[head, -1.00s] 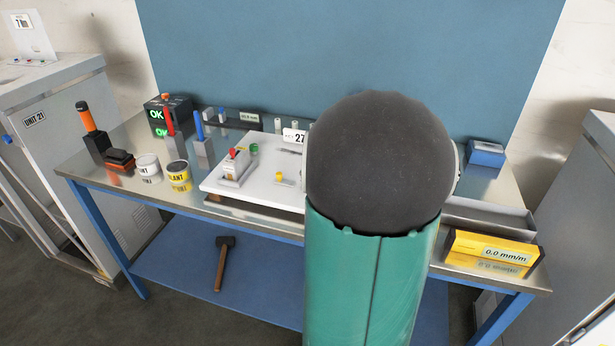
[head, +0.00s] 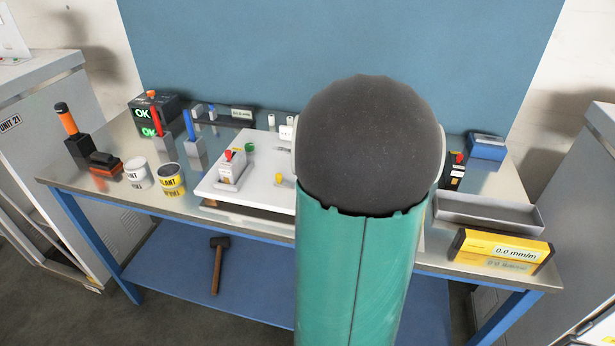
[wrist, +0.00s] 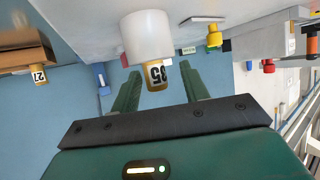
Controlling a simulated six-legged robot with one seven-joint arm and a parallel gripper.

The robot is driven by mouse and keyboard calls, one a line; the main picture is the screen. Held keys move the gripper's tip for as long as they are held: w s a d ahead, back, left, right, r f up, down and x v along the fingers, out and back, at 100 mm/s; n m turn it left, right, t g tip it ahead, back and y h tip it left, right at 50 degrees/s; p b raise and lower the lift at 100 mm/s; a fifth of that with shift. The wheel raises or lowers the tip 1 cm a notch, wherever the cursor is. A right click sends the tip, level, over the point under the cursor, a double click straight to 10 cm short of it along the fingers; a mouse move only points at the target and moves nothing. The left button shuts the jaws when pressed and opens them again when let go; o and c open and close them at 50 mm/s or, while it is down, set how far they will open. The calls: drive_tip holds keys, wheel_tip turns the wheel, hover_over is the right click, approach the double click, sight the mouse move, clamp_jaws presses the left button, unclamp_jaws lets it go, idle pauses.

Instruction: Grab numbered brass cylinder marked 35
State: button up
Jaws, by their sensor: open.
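In the wrist view, a brass cylinder marked 35 (wrist: 156,74) sticks out from a white round holder (wrist: 147,38). Its number shows upside down. My gripper (wrist: 161,82) is open, with one green finger on each side of the cylinder in the picture. I cannot tell whether the cylinder is fully between the fingers in depth, and no contact shows. Another brass cylinder, marked 27 (wrist: 40,77), sits in a brown holder (wrist: 22,56) at the left. In the head view, my arm hides the gripper and cylinder 35.
In the head view, a white board (head: 210,191) on the metal bench carries small fixtures. Paint-like cans (head: 172,179) stand at left. A grey tray (head: 480,212) and a yellow level (head: 500,251) lie at right. A blue panel (head: 330,45) stands behind.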

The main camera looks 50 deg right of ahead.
drive_tip(key=shift+s+r, duration=0.25)
drive_tip(key=shift+s, duration=0.2)
drive_tip(key=shift+w+f, duration=0.2)
drive_tip(key=shift+w, duration=0.2)
drive_tip(key=shift+s+r, duration=0.15)
drive_tip(key=shift+s, duration=0.15)
drive_tip(key=shift+c, duration=1.4)
drive_tip(key=c, duration=0.4)
drive_tip(key=shift+w, duration=0.2)
clamp_jaws()
drive_tip(key=shift+s, duration=0.15)
drive_tip(key=shift+r, duration=0.3)
